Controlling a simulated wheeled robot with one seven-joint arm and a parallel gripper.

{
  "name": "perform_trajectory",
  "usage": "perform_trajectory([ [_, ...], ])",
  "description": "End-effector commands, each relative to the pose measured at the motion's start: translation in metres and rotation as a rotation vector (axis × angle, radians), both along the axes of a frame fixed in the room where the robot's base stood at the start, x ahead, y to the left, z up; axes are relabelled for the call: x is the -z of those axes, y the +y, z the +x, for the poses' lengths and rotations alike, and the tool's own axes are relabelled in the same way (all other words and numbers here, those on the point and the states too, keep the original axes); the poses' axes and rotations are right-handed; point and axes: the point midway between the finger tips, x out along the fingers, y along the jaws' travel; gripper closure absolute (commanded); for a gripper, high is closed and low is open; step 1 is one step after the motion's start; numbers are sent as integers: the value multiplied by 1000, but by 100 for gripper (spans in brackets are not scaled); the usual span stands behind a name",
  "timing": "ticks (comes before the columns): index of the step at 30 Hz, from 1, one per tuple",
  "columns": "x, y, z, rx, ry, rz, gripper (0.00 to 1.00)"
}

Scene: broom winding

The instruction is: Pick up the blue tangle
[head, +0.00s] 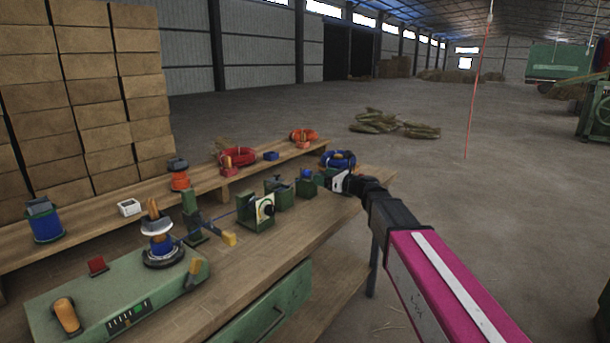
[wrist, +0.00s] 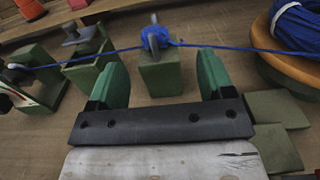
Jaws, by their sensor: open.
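The blue tangle (wrist: 157,38) is a small knot of blue cord around a grey pin or hook on top of a green block (wrist: 160,75). It also shows as a small blue lump in the head view (head: 306,174). Blue cord runs from it to both sides. My gripper (wrist: 162,72) is open, with its two green fingers apart on either side of the green block; the tangle lies beyond the fingertips, between their lines. In the head view my gripper (head: 322,178) is at the bench's far end, small and partly hidden.
A blue cord coil (wrist: 298,28) sits on an orange-brown spool at the right of the wrist view, close to my gripper. Green fixtures (head: 258,212) stand along the bench (head: 290,232). A green machine (head: 120,300) with a spool stands at the near left. Open floor lies beyond.

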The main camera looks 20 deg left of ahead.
Motion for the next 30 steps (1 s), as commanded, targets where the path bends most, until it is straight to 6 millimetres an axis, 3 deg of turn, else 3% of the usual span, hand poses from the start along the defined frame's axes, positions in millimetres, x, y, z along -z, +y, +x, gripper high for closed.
perform_trajectory([
  [3,0,16,7,-2,-1,0,26],
  [10,0,29,10,-1,-1,-2,26],
  [18,-1,64,20,-1,-2,-1,26],
  [26,-1,69,20,-1,-3,-1,26],
  [29,-1,68,20,0,-3,-1,52],
  [30,-1,68,20,0,-3,-1,65],
])
